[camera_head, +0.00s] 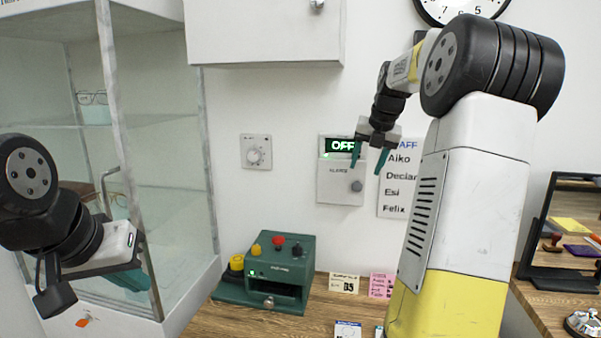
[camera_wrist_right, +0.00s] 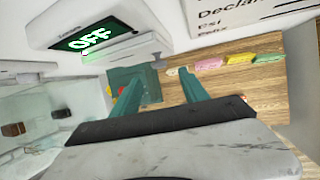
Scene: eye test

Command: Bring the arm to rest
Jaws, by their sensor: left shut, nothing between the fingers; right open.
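My right gripper (camera_head: 368,160) is raised in front of the white wall, beside the alarm panel (camera_head: 340,182). Its two teal fingers are apart with nothing between them; they also show in the right wrist view (camera_wrist_right: 170,90). The alarm panel has a grey knob and a green display reading OFF, and the display shows in the right wrist view (camera_wrist_right: 90,38). I cannot tell whether a finger touches the panel. My left gripper (camera_head: 135,280) is at the lower left in front of the glass cabinet, its teal fingers closed and empty, partly hidden by its own housing.
A green machine (camera_head: 265,270) with coloured knobs stands on the wooden counter (camera_head: 232,322). The glass cabinet (camera_head: 185,200) stands at left with its door frame near my left arm. A white wall cupboard (camera_head: 262,35) hangs above. A dark-framed mirror (camera_head: 545,230) stands at right.

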